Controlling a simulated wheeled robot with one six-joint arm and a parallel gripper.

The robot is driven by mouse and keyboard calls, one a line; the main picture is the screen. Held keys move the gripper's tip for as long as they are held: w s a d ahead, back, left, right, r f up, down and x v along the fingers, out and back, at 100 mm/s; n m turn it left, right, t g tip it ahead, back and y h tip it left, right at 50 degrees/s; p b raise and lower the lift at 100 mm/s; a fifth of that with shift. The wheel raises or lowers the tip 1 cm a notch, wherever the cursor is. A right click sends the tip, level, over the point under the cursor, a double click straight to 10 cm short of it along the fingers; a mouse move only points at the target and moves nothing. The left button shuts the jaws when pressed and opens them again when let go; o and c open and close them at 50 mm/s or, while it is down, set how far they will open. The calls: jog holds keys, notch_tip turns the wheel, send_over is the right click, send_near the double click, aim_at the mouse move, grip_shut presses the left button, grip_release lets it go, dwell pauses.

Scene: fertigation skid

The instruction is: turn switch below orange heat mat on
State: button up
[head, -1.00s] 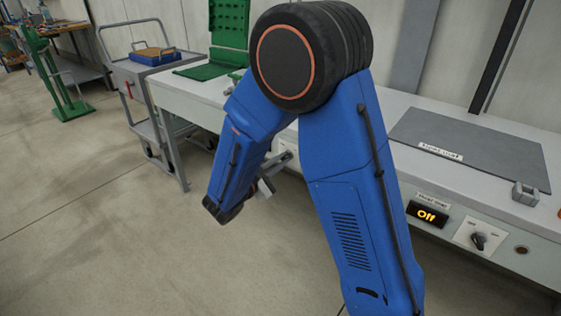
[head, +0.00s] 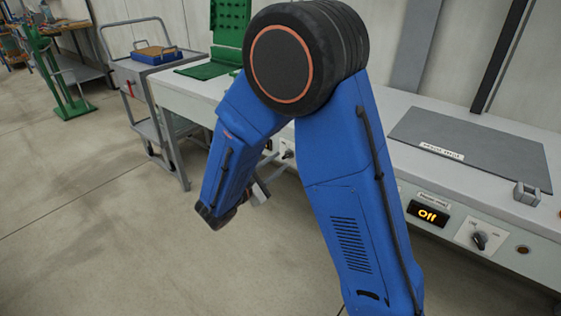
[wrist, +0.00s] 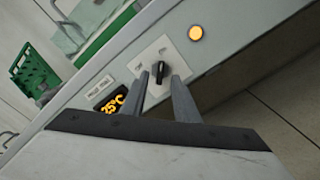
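A black rotary switch (wrist: 159,72) on a white plate is in the wrist view, beside a display (wrist: 108,101) reading 25°C and a lit amber lamp (wrist: 195,33). My gripper (wrist: 160,76) is open, with its two grey fingers apart on either side of the switch in the picture; I cannot tell whether they touch it. In the head view my gripper (head: 262,188) is partly hidden by my blue arm, in front of the bench's front panel. No orange heat mat is visible; the mat's label in the wrist view is too small to read.
A second switch (head: 480,240) sits right of a display (head: 428,214) reading Off, below a grey mat (head: 470,145) bearing a small metal block (head: 526,194). A green mat and board (head: 232,25) stand farther left. A grey cart (head: 140,70) is at the left. The floor in front is clear.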

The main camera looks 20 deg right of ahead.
jog(key=v, duration=1.4)
jog(key=shift+s+a, duration=0.2)
jog(key=shift+a, duration=0.1)
jog(key=s+d+r+m+g+y, duration=0.15)
jog(key=s+d+m+g, duration=0.3)
jog(key=d, duration=0.55)
jog(key=s+d+r+m+g+y, duration=0.1)
jog(key=s+d+m+g+y, duration=0.3)
jog(key=d, duration=0.6)
jog(key=s+d+r+m+t+y, duration=0.1)
jog(key=s+r+m+y, duration=0.3)
jog(key=s, duration=1)
jog(key=m+t+y, duration=0.1)
jog(key=m+y, duration=0.2)
jog(key=y, duration=0.2)
jog(key=shift+s+d+t, duration=0.2)
jog(key=shift+d+t, duration=0.15)
